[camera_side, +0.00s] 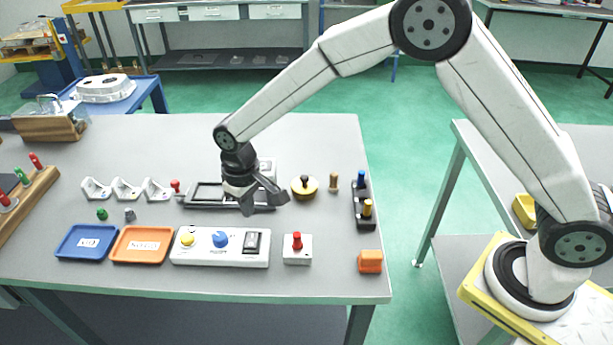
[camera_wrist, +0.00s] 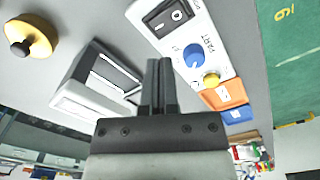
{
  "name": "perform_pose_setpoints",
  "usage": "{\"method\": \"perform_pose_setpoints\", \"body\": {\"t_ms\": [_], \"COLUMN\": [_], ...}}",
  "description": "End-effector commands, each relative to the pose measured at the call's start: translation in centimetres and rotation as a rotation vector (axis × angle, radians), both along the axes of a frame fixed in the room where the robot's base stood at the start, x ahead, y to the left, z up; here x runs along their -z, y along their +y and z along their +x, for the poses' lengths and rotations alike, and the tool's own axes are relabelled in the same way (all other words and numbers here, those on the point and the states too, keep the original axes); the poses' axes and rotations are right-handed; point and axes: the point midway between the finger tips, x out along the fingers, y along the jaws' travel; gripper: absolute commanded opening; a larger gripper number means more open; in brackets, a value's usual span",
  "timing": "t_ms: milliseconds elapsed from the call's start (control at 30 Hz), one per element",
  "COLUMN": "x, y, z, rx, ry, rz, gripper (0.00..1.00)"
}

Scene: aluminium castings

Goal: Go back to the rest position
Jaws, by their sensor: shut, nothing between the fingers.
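My gripper (camera_side: 247,207) hangs over the middle of the grey table (camera_side: 310,135), in front of a dark-framed fixture (camera_side: 205,195). In the wrist view my gripper (camera_wrist: 159,62) shows its two dark fingers together, with nothing between them. The fixture (camera_wrist: 90,80) lies just left of the fingers in that view. A white control panel (camera_side: 220,247) with a yellow button, a blue knob and a black switch lies nearer the table's front edge. The gripper is above the table; its exact height cannot be told.
A yellow round piece with a dark knob (camera_side: 304,187), a black holder with pegs (camera_side: 362,205), a red-button box (camera_side: 297,248) and an orange block (camera_side: 370,261) stand to the right. Blue (camera_side: 87,242) and orange (camera_side: 142,244) trays lie at left. The table's back right is clear.

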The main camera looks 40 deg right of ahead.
Motion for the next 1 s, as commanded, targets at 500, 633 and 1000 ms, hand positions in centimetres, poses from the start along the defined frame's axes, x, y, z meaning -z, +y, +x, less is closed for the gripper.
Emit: {"method": "perform_pose_setpoints", "body": {"t_ms": [500, 633, 1000], "x": [-0.5, -1.2, -4.1], "y": [-0.9, -2.5, -10.3], "z": [-0.3, -0.9, -6.0], "rx": [0.010, 0.027, 0.120], "ry": [-0.007, -0.022, -0.099], "rz": [0.003, 0.008, 0.028], "gripper": [0.00, 0.00, 0.00]}}
